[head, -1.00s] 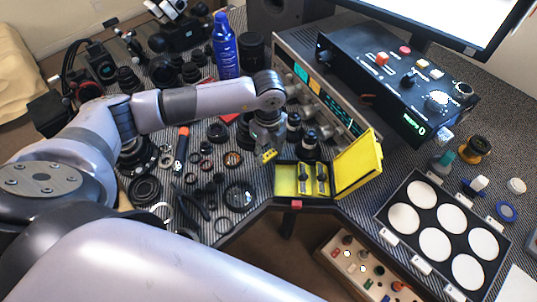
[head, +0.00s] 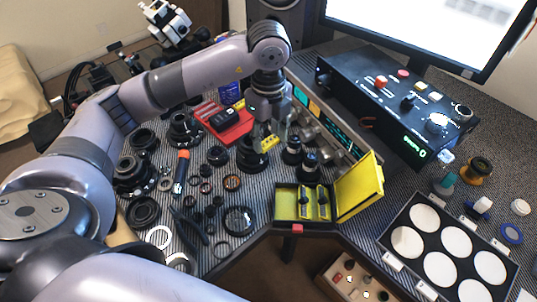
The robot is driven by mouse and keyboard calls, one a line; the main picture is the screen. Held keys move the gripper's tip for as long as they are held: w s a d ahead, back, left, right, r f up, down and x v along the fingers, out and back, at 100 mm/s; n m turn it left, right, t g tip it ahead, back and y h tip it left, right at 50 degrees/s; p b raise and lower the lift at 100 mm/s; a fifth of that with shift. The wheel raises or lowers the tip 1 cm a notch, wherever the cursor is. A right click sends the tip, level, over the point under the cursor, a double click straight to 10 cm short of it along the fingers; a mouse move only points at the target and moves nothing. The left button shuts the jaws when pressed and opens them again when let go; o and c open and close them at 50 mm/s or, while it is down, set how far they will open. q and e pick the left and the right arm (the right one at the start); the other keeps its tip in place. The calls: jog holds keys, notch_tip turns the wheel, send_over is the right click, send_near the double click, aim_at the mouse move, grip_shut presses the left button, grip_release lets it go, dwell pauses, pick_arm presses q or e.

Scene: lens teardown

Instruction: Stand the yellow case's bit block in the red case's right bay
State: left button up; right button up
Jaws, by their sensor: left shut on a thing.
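My left gripper (head: 267,128) is shut on a small yellow bit block (head: 267,145) and holds it above the table, over dark lens parts. The open yellow case (head: 306,221) stands at the table's front edge with its lid tipped to the right. Dark-topped pieces stand in its bays. The red case (head: 209,108) lies left of and behind the held block, apart from it. Dark pieces and something yellow at its right front show there; its right bay is not clear. My right gripper is not in view.
Lens barrels (head: 293,148) stand close to the right of the held block. A black control box (head: 395,105) and an instrument with dials lie to the right. Lens rings and tools, including an orange-handled screwdriver (head: 181,170), cover the table left of the yellow case.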

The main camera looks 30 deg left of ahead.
aim_at(269, 144)
pick_arm(q)
jog(key=shift+r, duration=2.3)
jog(key=m, duration=0.5)
jog(key=shift+s+d+m, duration=0.25)
jog(key=shift+m, duration=0.15)
jog(key=s+d+n, duration=0.1)
jog(key=n, duration=0.8)
jog(key=s+d+n, duration=0.1)
jog(key=s+n, duration=0.1)
jog(key=n, duration=0.7)
jog(key=s+d+n+p, duration=0.1)
jog(key=n, duration=0.8)
jog(key=shift+s+r+n, duration=0.25)
jog(key=shift+n, duration=0.05)
jog(key=shift+w, duration=0.1)
